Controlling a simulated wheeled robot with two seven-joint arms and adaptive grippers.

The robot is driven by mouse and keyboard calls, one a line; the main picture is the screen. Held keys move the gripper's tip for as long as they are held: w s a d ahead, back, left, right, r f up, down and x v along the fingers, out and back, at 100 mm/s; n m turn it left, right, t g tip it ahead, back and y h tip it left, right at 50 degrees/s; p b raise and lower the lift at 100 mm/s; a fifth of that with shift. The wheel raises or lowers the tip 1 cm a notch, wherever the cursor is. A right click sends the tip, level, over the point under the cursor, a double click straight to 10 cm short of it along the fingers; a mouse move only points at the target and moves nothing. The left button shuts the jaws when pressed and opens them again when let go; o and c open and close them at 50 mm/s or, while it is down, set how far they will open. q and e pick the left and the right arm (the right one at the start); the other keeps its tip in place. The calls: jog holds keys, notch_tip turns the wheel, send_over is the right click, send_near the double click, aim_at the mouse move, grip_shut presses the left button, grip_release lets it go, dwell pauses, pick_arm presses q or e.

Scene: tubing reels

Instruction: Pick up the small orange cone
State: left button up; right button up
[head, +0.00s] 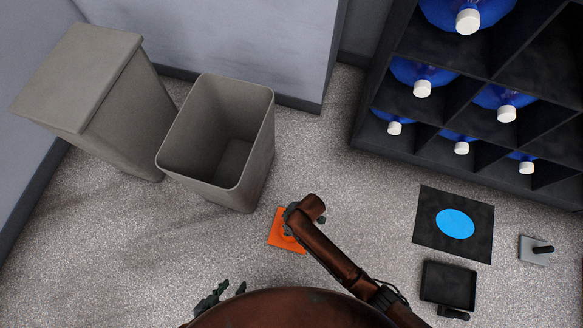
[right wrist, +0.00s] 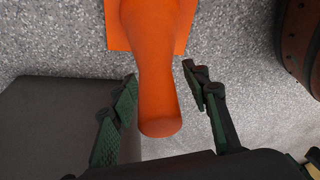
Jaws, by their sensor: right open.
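The small orange cone (head: 285,240) stands on the floor in the head view, and its square base shows beside my right arm, which covers its upper part. In the right wrist view the orange cone (right wrist: 158,65) points its rounded tip towards the camera. My right gripper (right wrist: 160,84) is open, with one green finger on each side of the cone's upper part and visible gaps to it.
An open grey bin (head: 250,150) and a lidded bin (head: 85,75) stand behind and left of the cone. A dark shelf (head: 365,110) with blue bottles is at upper right. A black mat with a blue disc (head: 455,223) and a black tray (head: 449,285) lie right.

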grip_shut()
dwell(0.6)
dwell(0.4)
